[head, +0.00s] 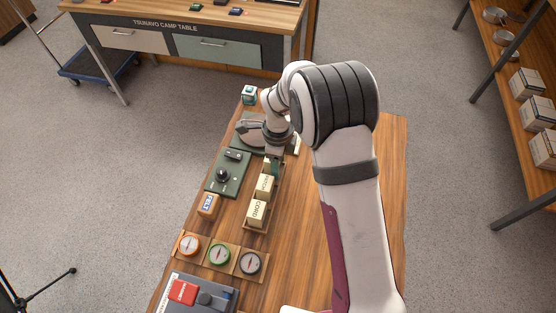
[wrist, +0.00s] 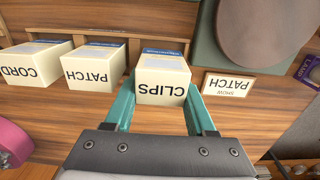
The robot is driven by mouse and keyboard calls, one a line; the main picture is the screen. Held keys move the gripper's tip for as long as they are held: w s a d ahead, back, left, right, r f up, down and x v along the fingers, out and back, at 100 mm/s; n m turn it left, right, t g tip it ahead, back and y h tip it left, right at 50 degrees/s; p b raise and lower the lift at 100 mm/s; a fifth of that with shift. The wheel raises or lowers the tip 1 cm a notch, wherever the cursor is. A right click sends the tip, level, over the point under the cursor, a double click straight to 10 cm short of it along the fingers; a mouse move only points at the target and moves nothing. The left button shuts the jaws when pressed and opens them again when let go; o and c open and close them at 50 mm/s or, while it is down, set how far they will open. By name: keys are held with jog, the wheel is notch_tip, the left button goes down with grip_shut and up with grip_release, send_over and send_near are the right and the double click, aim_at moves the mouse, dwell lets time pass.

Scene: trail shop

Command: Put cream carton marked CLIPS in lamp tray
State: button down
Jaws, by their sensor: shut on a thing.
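The cream carton marked CLIPS (wrist: 161,88) is between the teal fingers of my gripper (wrist: 160,100) in the wrist view. My gripper is shut on it. The carton is at the end of a row beside the cream cartons marked PATCH (wrist: 95,72) and CORD (wrist: 35,65), at their wooden rack; I cannot tell whether it is lifted. In the head view my gripper (head: 272,164) is at the far end of this row and mostly hides the carton. A dark green tray (head: 237,186) with black items lies left of the row; I cannot tell if it is the lamp tray.
A green board with a round beige piece (head: 250,131) lies beyond the row. A small card reading SHOW PATCH (wrist: 229,86) is right of the carton in the wrist view. A blue-labelled box (head: 208,206) and several compasses (head: 219,254) are nearer. Bare wood lies right of the row.

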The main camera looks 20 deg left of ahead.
jog(key=shift+f, duration=0.1)
dwell(0.3)
jog(key=shift+f, duration=0.4)
jog(key=shift+f, duration=0.3)
dwell(0.3)
jog(key=shift+c, duration=1.8)
grip_release()
jog(key=shift+o, duration=0.7)
jog(key=shift+r, duration=4.1)
